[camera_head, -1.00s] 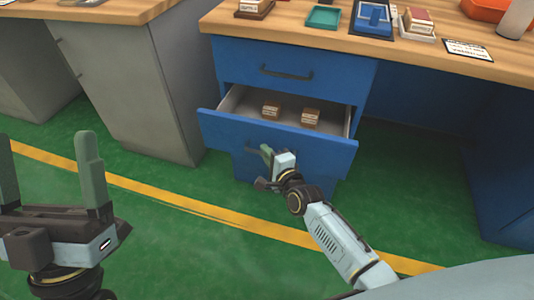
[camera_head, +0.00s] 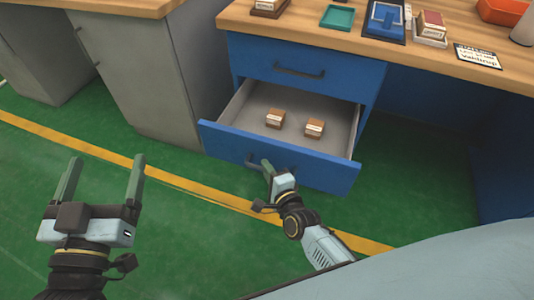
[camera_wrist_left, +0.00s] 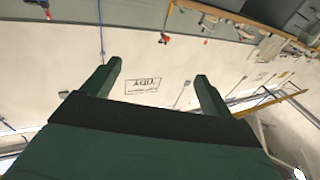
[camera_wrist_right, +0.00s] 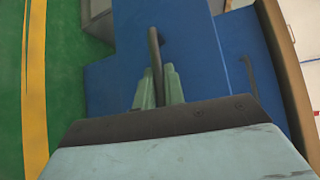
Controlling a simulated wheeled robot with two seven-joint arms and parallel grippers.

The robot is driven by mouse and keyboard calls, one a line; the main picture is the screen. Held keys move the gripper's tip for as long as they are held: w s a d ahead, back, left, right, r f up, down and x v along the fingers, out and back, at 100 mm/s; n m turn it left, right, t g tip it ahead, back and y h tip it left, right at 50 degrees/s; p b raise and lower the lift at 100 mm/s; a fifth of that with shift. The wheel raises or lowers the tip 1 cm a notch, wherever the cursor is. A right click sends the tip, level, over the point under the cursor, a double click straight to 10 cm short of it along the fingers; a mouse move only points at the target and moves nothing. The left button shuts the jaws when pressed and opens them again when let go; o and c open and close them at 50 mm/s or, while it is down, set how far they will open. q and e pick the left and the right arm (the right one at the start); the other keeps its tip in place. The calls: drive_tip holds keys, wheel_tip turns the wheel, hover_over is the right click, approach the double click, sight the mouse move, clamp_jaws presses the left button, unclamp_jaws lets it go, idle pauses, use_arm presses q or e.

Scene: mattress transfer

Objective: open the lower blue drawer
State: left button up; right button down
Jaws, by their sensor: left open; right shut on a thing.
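The lower blue drawer (camera_head: 325,168) is pulled well out of the blue cabinet, and two small brown-and-white boxes (camera_head: 275,118) (camera_head: 314,127) lie inside it. My right gripper (camera_head: 267,168) is at the dark handle on the left part of its front. In the right wrist view the green fingers (camera_wrist_right: 159,88) are shut on that handle (camera_wrist_right: 155,52). My left gripper (camera_head: 104,175) is open and empty, raised over the green floor at the left. The left wrist view shows its two spread fingers (camera_wrist_left: 155,85) against a pale wall.
The closed upper blue drawer (camera_head: 300,70) is above, under a wooden worktop (camera_head: 300,38) carrying a green tray (camera_head: 337,18), a blue item (camera_head: 385,18) and stamps. A grey cabinet (camera_head: 150,80) stands at left. Green floor with a yellow line lies in front.

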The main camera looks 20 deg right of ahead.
use_arm(q)
drive_tip(key=s+a+f+g+y+p, duration=0.1)
drive_tip(key=s+f+g, duration=0.1)
drive_tip(key=f+g, duration=0.2)
drive_tip(key=s+a+f+g+y+p, duration=0.1)
drive_tip(key=s+a+f+g, duration=0.1)
drive_tip(key=f+g, duration=0.2)
drive_tip(key=shift+a+f+n+y+p, duration=0.3)
drive_tip(key=shift+f+y+p, duration=0.1)
drive_tip(key=shift+f, duration=1.35)
use_arm(e)
drive_tip(key=s+a, duration=0.7)
drive_tip(key=s, duration=0.2)
drive_tip(key=c, duration=1.5)
unclamp_jaws()
